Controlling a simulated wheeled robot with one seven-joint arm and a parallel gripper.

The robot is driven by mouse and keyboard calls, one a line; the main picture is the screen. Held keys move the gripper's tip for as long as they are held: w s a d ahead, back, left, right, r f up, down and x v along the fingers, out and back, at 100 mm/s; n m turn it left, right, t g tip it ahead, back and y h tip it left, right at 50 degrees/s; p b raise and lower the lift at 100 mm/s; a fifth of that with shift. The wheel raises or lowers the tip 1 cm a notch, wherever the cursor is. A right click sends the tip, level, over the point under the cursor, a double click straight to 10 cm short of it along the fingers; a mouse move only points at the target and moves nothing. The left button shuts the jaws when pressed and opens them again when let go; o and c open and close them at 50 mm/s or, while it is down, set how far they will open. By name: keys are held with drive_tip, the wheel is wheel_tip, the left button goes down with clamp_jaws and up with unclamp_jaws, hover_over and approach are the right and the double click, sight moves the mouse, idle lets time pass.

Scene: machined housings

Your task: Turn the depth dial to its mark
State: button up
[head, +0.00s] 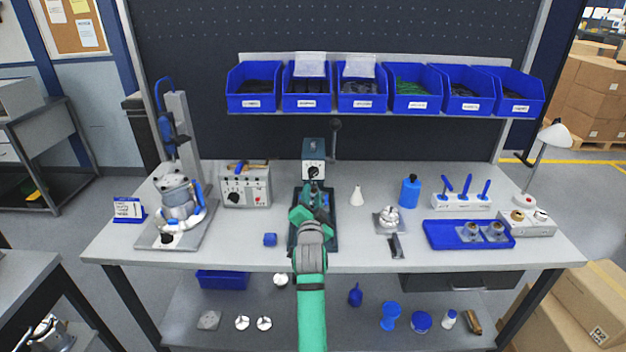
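A small dark press (313,150) stands at the middle back of the workbench, with a lever rising at its right. Its pale front plate carries a round black dial (313,171), which looks like the depth dial. The mark on it is too small to read. My green and grey arm reaches up from the bottom centre over the press's dark base plate (298,240). My gripper (314,190) is just below and in front of the dial. Its fingers are small and partly hidden by my wrist, so I cannot tell whether they touch the dial or are open.
A white bottle (357,197) and a metal fixture (389,219) stand to the right. Blue bins (360,90) hang above.

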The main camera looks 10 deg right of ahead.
sight(313, 176)
drive_tip(key=x, duration=1)
clamp_jaws()
